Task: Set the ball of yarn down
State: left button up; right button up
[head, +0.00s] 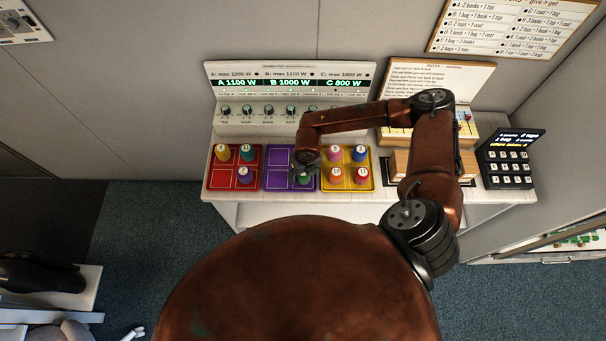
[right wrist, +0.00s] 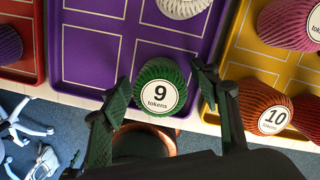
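A green ball of yarn (right wrist: 160,88) labelled "9 tokens" is at the near right cell of the purple tray (right wrist: 88,46). In the head view the green ball (head: 304,180) shows partly below my right gripper (head: 303,168). In the right wrist view the two fingers of my right gripper (right wrist: 160,92) are spread on either side of the ball, with narrow gaps between them and it. Whether the ball's underside touches the tray is hidden. My left gripper is not in view.
The red tray (head: 222,181) is left of the purple one, the yellow tray (head: 337,184) right; both hold several yarn balls. A white ball (right wrist: 182,6) is in the purple tray's farther cell. A panel with knobs (head: 262,115) stands behind. An orange "10" ball (right wrist: 266,114) is near my right finger.

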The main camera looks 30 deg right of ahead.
aim_at(305, 175)
jog(key=shift+r, duration=0.3)
jog(key=r, duration=0.4)
jog(key=s+r+b, duration=0.1)
jog(key=r, duration=0.6)
jog(key=shift+s+r, duration=0.2)
jog(key=shift+r, duration=0.1)
